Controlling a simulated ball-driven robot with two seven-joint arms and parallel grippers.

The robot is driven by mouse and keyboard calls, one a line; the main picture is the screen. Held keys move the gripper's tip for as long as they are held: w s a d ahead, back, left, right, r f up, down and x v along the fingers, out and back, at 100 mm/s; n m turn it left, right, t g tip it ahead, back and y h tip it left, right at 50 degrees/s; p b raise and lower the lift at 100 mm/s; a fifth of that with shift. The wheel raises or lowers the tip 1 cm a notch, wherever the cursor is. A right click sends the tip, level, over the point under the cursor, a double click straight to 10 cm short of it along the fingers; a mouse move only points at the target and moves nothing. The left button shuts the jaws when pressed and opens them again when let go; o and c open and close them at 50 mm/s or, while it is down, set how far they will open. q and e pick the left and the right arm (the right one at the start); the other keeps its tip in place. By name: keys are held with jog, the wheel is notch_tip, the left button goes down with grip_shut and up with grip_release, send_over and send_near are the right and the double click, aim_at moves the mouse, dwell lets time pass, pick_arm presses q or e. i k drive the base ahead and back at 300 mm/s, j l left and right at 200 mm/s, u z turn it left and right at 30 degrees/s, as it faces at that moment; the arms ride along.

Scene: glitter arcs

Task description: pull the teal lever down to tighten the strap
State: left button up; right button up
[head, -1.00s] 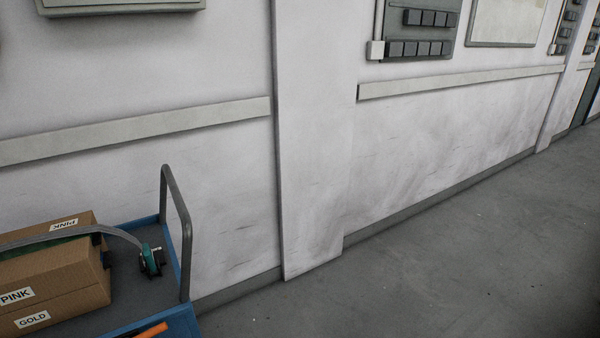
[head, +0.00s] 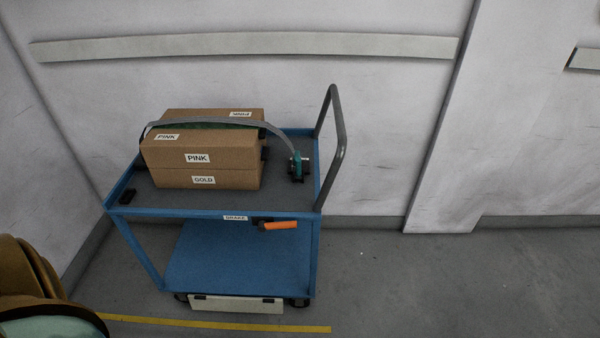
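The teal lever (head: 297,162) belongs to a dark ratchet at the right side of the blue cart's top deck (head: 285,201). It looks raised, standing roughly upright. A grey strap (head: 235,122) runs from the ratchet up and over the cardboard boxes (head: 225,178) to their left side. The boxes carry PINK and GOLD labels. The strap arches above the box top, with a green strip under it. Neither of my grippers is in view.
The cart stands near the wall, with a grey push handle (head: 340,150) on its right. An orange handle (head: 280,225) sticks out beside the BRAKE label. A yellow floor line (head: 215,324) runs in front. Brown rounded objects (head: 30,275) sit lower left. Floor to the right is clear.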

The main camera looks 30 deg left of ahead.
aim_at(298, 174)
jog(key=i+l, duration=0.1)
jog(key=i, duration=0.5)
jog(key=i+l, duration=0.15)
jog(key=i, duration=0.45)
jog(key=u, duration=2.2)
